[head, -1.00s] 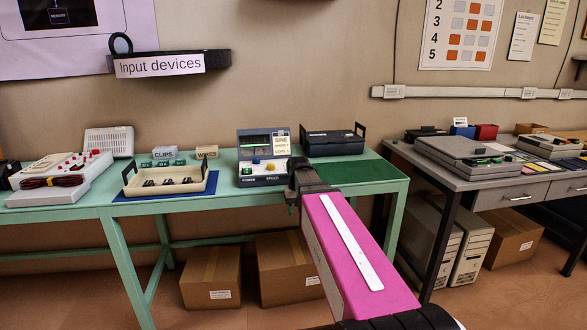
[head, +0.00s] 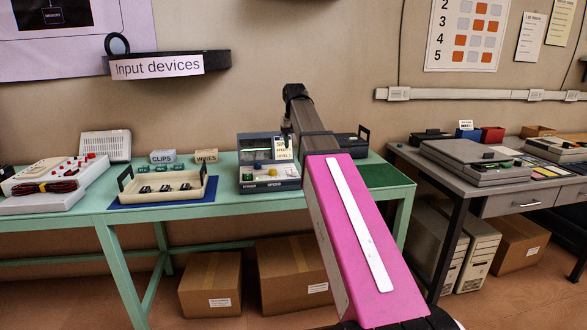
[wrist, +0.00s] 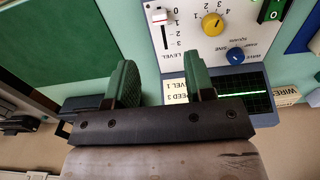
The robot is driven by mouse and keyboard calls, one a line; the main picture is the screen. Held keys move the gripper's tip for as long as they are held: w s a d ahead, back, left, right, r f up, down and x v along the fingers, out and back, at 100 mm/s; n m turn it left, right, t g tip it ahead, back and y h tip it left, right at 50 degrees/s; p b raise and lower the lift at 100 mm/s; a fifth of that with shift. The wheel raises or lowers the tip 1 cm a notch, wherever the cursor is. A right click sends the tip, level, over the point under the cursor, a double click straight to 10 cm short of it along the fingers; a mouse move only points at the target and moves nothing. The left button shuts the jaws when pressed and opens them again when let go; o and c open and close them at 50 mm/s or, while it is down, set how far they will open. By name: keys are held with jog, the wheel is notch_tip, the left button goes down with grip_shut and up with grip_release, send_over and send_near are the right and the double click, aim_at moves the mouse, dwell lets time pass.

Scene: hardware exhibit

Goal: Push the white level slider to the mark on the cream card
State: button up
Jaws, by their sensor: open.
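The blue-grey instrument panel (head: 268,172) stands on the green table, with a lit screen, a yellow knob and a green switch. In the wrist view it appears upside down. The white level slider (wrist: 158,15) sits near the top of its dark slot there, beside a number scale. The cream card (head: 283,147) is partly hidden by my arm in the head view; in the wrist view its lettering includes SPEED 3 and LEVEL 1. My gripper (wrist: 162,78) is open and empty, its green fingers apart over the card and screen side, clear of the slider.
A cream tray (head: 165,187) stands left of the panel. A dark case (head: 350,143) stands behind my arm.

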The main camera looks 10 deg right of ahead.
aim_at(294, 173)
notch_tip(294, 173, down, 11)
jog(key=shift+r, duration=0.15)
dwell(0.4)
